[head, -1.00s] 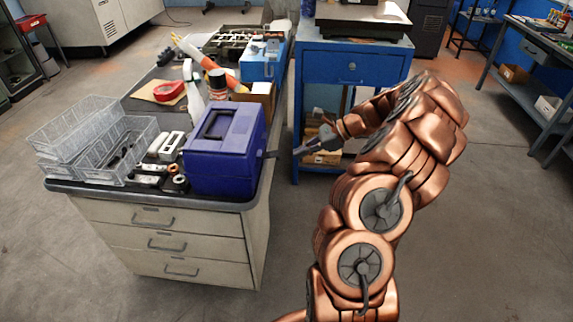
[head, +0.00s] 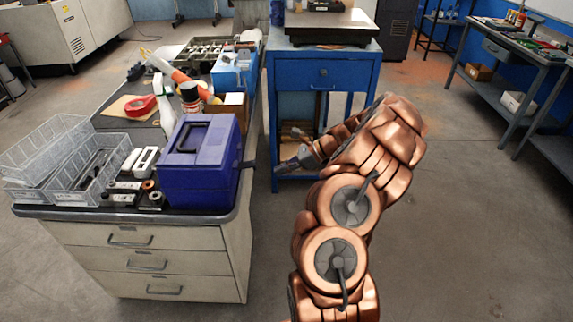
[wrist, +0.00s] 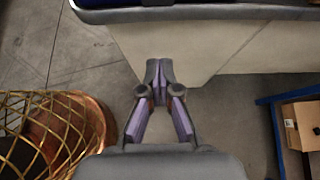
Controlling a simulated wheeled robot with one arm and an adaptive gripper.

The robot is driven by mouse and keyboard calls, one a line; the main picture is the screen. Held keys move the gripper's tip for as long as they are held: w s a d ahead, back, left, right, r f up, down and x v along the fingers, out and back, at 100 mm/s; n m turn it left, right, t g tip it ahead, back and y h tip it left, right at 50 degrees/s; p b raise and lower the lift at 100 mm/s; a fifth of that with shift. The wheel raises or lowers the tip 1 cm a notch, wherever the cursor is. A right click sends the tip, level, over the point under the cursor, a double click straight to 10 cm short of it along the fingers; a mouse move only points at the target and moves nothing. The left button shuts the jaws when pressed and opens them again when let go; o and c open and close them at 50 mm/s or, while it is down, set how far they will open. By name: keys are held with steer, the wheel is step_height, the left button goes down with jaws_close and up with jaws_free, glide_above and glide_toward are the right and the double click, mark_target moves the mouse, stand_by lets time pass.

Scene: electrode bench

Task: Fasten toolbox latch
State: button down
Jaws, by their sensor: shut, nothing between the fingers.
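The toolbox (head: 198,165) is a purple-blue case with a dark handle on its lid. It stands upright on the near right corner of the bench, and its lid looks closed. A small dark tab (head: 247,164), which looks like the latch, sticks out from its right side; its fastening is too small to tell. My gripper (head: 279,166) is to the right of the tab, beyond the bench edge and apart from the toolbox. In the wrist view the gripper's fingertips (wrist: 159,70) meet, with nothing between them. The latch cannot be made out there.
The grey drawer bench (head: 140,233) has clear wire baskets (head: 62,165), a spray bottle (head: 166,105) and small parts left of the toolbox. A blue workbench (head: 322,75) stands behind my gripper. A cardboard box (wrist: 302,125) shows at right in the wrist view. Floor at right is clear.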

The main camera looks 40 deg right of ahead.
mark_target(247, 166)
steer(key=shift+w+a+r+p, duration=0.15)
steer(key=shift+w+a+p, duration=0.3)
steer(key=shift+w+a, duration=0.65)
steer(key=shift+w+a+r+p, duration=0.15)
steer(key=shift+w+a+p, duration=0.3)
steer(key=shift+w+a, duration=0.55)
steer(key=shift+s+a+r, duration=0.1)
steer(key=shift+a, duration=0.1)
